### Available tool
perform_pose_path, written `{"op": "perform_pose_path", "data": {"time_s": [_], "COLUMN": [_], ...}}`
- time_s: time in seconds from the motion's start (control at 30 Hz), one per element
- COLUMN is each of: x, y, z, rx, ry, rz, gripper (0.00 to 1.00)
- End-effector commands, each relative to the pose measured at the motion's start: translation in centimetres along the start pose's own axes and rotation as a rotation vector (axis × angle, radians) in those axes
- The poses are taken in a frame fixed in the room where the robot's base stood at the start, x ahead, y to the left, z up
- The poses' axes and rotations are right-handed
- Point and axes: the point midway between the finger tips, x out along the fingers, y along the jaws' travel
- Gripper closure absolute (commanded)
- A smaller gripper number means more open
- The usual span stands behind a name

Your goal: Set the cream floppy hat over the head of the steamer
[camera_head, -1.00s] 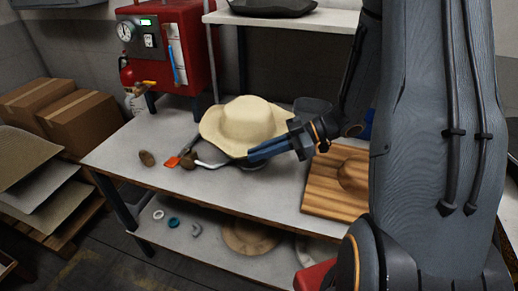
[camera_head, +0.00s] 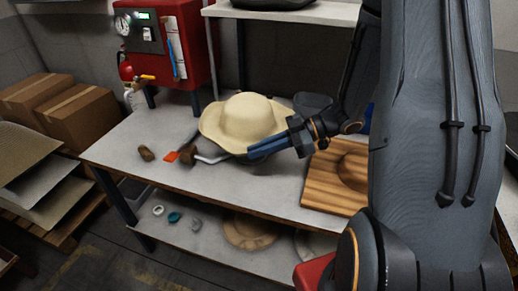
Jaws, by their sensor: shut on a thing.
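The cream floppy hat (camera_head: 243,121) is crown up over the middle of the white worktable, its wide brim hanging in soft waves. My gripper (camera_head: 252,153) is shut on the near right part of the brim, its blue fingers reaching in from the right. A pale bent pipe with a brown handle (camera_head: 187,155) runs in under the left of the brim. It appears to belong to the steamer, whose head is hidden by the hat. I cannot tell whether the hat rests on it or hangs just above.
A red boiler box (camera_head: 178,45) with a gauge stands at the back left. A wooden block (camera_head: 335,180) with a round form lies right of the hat. A brown brush (camera_head: 146,153) lies at left. The lower shelf holds another hat (camera_head: 250,233).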

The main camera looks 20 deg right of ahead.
Motion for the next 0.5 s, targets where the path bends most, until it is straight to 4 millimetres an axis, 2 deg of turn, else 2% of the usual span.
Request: {"op": "perform_pose_path", "data": {"time_s": [0.5], "x": [0.21], "y": [0.02], "z": [0.52], "rx": [-0.001], "ry": [0.000], "rz": [0.000], "gripper": [1.00]}}
